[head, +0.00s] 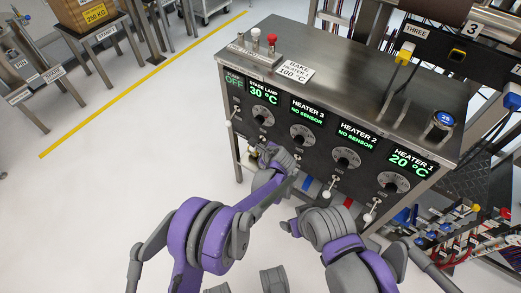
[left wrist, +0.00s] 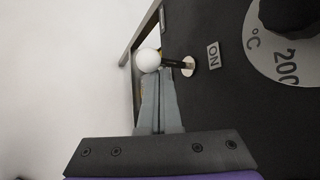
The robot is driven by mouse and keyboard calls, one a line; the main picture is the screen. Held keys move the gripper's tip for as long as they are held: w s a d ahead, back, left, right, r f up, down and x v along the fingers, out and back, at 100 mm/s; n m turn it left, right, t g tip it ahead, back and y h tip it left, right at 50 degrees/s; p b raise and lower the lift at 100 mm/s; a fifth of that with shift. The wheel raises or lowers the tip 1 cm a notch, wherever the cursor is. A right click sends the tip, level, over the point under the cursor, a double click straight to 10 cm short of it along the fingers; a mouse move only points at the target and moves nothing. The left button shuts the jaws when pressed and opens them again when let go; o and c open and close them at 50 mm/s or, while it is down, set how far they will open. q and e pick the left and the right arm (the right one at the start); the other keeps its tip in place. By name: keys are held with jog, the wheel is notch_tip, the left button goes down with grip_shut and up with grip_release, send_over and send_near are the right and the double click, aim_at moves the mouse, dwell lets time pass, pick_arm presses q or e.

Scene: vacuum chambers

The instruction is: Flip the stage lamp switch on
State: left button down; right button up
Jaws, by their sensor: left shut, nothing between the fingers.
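The stage lamp switch is a dark lever with a white ball tip (left wrist: 148,60), in the left wrist view beside an ON label (left wrist: 213,55). In the head view, its white tip (head: 251,150) shows below the stage lamp dial (head: 262,115). The stage lamp display (head: 263,90) reads 30 °C, with OFF in green at its left. My left gripper (head: 262,154) is at the panel front, fingers shut and empty. In the left wrist view the fingertips (left wrist: 158,78) are right at the ball; whether they touch is unclear.
Dials for heater 3 (head: 303,135), heater 2 (head: 346,159) and heater 1 (head: 393,182) line the same panel. Levers of heater 2 (head: 326,194) and heater 1 (head: 370,216) stick out below them.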

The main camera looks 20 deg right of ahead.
pick_arm(q)
jog(key=shift+w+d+r, duration=0.1)
jog(key=shift+r, duration=0.3)
dwell(4.0)
